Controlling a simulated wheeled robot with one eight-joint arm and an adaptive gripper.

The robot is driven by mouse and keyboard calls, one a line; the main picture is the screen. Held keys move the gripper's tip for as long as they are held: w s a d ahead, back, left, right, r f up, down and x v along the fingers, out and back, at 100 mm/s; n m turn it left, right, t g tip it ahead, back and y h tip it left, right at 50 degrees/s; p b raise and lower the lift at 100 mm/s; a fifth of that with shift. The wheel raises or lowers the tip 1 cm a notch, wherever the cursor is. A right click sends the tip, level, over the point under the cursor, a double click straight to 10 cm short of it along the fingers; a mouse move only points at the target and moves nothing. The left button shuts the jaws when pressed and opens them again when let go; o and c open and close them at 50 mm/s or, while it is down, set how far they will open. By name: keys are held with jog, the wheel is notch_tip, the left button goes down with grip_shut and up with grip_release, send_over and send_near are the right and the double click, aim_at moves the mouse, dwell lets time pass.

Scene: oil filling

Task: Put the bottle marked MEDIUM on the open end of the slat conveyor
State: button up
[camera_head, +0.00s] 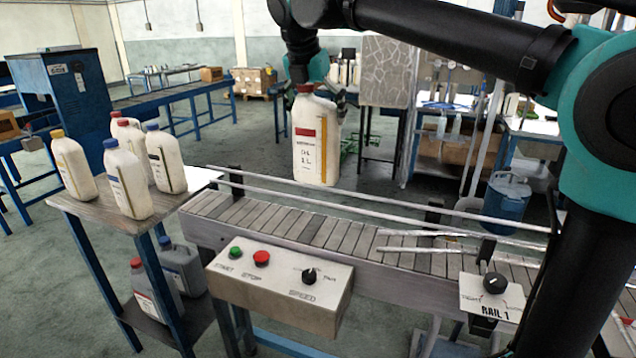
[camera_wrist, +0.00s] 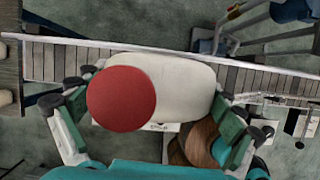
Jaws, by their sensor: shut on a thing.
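My gripper (camera_head: 318,92) is shut on a white bottle (camera_head: 316,150) with a red cap and a red label band; the small print on it is hard to read. It hangs upright above the slat conveyor (camera_head: 290,226), in front of the far rail in the picture. In the wrist view, the bottle (camera_wrist: 185,85) with its red cap (camera_wrist: 120,98) sits between the fingers of my gripper (camera_wrist: 150,105), with the conveyor slats (camera_wrist: 60,62) below. The bottle's base appears apart from the slats.
A side table (camera_head: 108,212) at the left end of the conveyor bears several white bottles with yellow, blue and red caps. Grey bottles (camera_head: 182,265) stand on its lower shelf. A control box (camera_head: 280,288) and guide rails (camera_head: 380,215) line the conveyor. A blue container (camera_head: 505,200) stands behind.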

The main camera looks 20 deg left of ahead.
aim_at(311, 148)
notch_tip(311, 148, down, 15)
jog(key=shift+f, duration=0.1)
dwell(0.6)
jog(key=o, duration=1.5)
jog(key=shift+o, duration=0.2)
jog(key=v, duration=1.2)
jog(key=shift+s, duration=0.1)
